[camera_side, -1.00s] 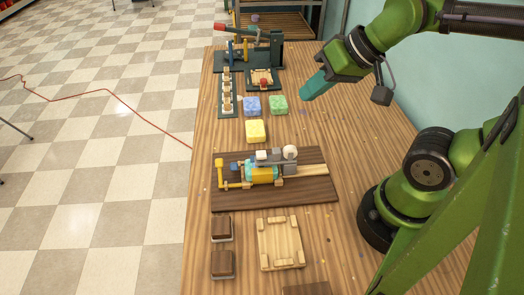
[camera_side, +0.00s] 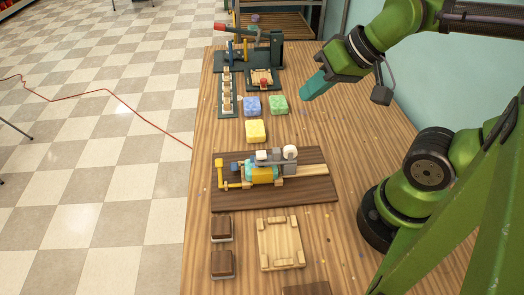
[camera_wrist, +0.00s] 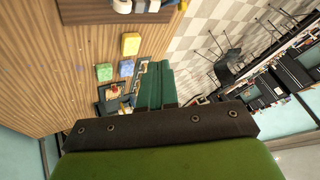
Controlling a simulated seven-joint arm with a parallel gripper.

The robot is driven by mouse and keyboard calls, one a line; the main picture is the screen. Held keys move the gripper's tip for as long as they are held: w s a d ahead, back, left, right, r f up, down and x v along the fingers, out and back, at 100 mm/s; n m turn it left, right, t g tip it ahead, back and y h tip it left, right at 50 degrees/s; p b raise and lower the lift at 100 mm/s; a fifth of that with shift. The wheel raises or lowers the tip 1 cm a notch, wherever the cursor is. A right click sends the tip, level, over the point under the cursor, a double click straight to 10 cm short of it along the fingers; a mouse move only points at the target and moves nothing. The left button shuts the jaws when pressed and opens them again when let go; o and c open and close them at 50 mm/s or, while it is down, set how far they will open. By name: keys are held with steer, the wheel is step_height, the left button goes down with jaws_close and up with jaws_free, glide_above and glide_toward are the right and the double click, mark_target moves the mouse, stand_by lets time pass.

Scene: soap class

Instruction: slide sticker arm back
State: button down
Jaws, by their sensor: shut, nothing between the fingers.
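A device with a yellow handle, a yellow and teal cylinder and grey-white parts (camera_side: 265,170) sits on a dark wooden board (camera_side: 290,195) in the middle of the table in the side view. I cannot tell for sure which of its parts is the sticker arm. My gripper (camera_side: 306,97) has teal fingers and is shut and empty. It hangs above the table, to the right of the blocks and beyond the device, touching nothing. In the wrist view only an edge of the device (camera_wrist: 125,6) shows at the top.
A yellow block (camera_side: 255,131), a blue block (camera_side: 252,105) and a green block (camera_side: 278,104) lie beyond the board. A dark green press with a red handle (camera_side: 262,55) stands at the far end.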

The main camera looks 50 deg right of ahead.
mark_target(277, 150)
steer(key=c, duration=1.8)
jaws_free()
steer(key=shift+o, duration=1.2)
steer(key=shift+f, duration=0.15)
steer(key=o, duration=0.6)
steer(key=w+n+g, duration=0.1)
steer(key=w+a, duration=0.1)
steer(key=w+f+n+g, duration=0.1)
steer(key=shift+w+a+n+g, duration=0.2)
steer(key=shift+n+g, duration=0.1)
steer(key=w+f+n+g, duration=0.1)
steer(key=f+n, duration=0.2)
steer(key=f, duration=0.2)
steer(key=f+n+g+h, duration=0.1)
steer(key=f+n+g, duration=0.1)
steer(key=f+n, duration=0.2)
steer(key=w+a+f+n+g+h, duration=0.1)
steer(key=f+n, duration=0.2)
steer(key=f, duration=0.3)
steer(key=shift+w+g, duration=0.3)
jaws_close()
